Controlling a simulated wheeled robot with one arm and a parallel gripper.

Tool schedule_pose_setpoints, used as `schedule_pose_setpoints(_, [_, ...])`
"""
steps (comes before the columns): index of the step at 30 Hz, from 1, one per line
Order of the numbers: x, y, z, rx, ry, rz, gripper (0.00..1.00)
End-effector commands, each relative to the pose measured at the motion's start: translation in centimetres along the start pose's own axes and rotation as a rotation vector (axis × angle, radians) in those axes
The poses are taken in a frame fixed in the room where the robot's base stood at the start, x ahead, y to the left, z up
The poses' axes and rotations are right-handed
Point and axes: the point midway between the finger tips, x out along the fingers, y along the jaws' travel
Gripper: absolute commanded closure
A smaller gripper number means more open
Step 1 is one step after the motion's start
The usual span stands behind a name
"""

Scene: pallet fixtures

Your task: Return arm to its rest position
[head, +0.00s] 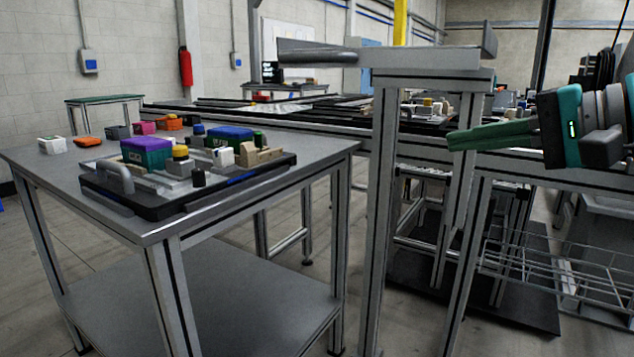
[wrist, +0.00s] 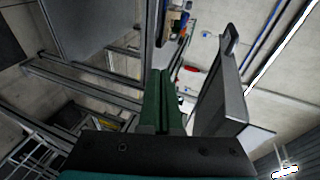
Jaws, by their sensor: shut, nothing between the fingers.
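My gripper (head: 452,139) is at the right of the head view, its green fingers pointing left. The fingers are together and hold nothing. In the wrist view my gripper (wrist: 161,74) shows its two green fingers side by side. The gripper is in the air, right of a grey metal stand (head: 385,200) and apart from the table with the pallet. From the head view I cannot tell how far it is from the stand in depth.
A grey table (head: 75,180) at left bears a black pallet (head: 150,207) with several coloured blocks. The stand's flat top (head: 420,58) rises above the gripper's height. A wire rack (head: 540,262) is below the arm. Open floor (head: 400,325) shows between the frames.

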Motion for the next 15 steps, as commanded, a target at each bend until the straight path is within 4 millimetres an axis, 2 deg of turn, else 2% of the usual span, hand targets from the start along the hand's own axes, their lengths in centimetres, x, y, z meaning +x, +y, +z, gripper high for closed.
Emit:
schedule_pose_setpoints(1, [2.5, 1.7, 1.9, -0.029, -0.044, 0.078, 1.0])
schedule_pose_setpoints(3, [5.5, 4.7, 4.5, -0.076, -0.099, 0.19, 1.0])
schedule_pose_setpoints(7, [9.3, 11.2, 9.4, -0.171, -0.206, 0.401, 1.0])
schedule_pose_setpoints(11, [10.6, 19.0, 14.0, -0.27, -0.322, 0.624, 1.0])
schedule_pose_setpoints(15, [8.9, 27.6, 18.1, -0.378, -0.453, 0.861, 1.0])
